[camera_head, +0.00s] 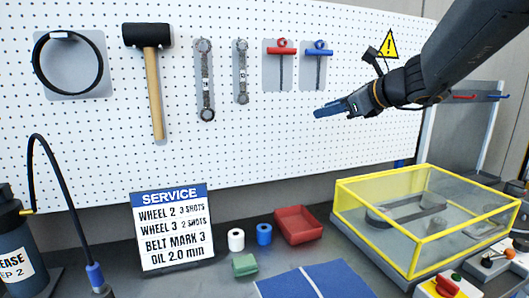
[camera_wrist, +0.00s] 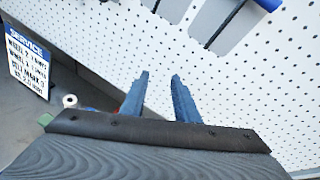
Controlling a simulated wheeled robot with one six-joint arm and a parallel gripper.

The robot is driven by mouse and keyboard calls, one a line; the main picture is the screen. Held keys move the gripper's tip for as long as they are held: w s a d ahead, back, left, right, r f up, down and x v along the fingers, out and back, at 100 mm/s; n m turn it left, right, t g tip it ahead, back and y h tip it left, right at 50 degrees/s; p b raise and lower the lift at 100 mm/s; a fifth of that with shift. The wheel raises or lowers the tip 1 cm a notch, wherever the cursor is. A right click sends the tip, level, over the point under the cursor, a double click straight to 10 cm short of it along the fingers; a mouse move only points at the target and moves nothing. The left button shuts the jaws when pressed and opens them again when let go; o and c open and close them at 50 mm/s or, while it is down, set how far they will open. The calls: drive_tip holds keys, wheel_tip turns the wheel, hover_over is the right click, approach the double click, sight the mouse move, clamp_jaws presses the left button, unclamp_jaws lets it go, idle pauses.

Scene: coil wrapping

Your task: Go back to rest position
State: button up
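My gripper (camera_head: 328,110) is raised in front of the white pegboard, right of centre in the head view, with its blue fingers reaching to the left. In the wrist view my gripper (camera_wrist: 160,77) has its two blue fingers apart, with nothing between them. The fingers are clear of the board's tools. A red-handled tool (camera_head: 281,50) and a blue-handled tool (camera_head: 318,52) hang above and left of the gripper.
A yellow-framed clear box (camera_head: 425,215) stands on the bench below my arm. A service sign (camera_head: 172,228), white roll (camera_head: 236,239), blue roll (camera_head: 264,234), red tray (camera_head: 298,225) and blue mat (camera_head: 310,282) are on the bench. A mallet (camera_head: 154,85) hangs left.

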drive_tip(key=s+a+f+n+g+h, duration=0.1)
drive_tip(key=s+a+f+n+g, duration=0.15)
drive_tip(key=s+f+n, duration=0.55)
drive_tip(key=s+a+f+n+g+h, duration=0.1)
drive_tip(key=s+f+n+g, duration=0.25)
drive_tip(key=f, duration=0.95)
drive_tip(key=s+d+f+n+g+h, duration=0.1)
drive_tip(key=s+f+n, duration=0.3)
drive_tip(key=s, duration=0.1)
drive_tip(key=s+d+f+n+g+h, duration=0.1)
drive_tip(key=s+f+n+g+h, duration=0.1)
drive_tip(key=s+f+n, duration=0.2)
drive_tip(key=s+d+f+n+g+h, duration=0.1)
drive_tip(key=s+f+n, duration=0.4)
drive_tip(key=s, duration=0.1)
drive_tip(key=shift+s+d+n+g+h, duration=0.2)
drive_tip(key=shift+d+n+g+h, duration=0.1)
drive_tip(key=shift+n+h, duration=0.1)
drive_tip(key=shift+s+d+f+n, duration=0.2)
drive_tip(key=shift+s+f+n, duration=0.1)
drive_tip(key=shift+s+n, duration=0.15)
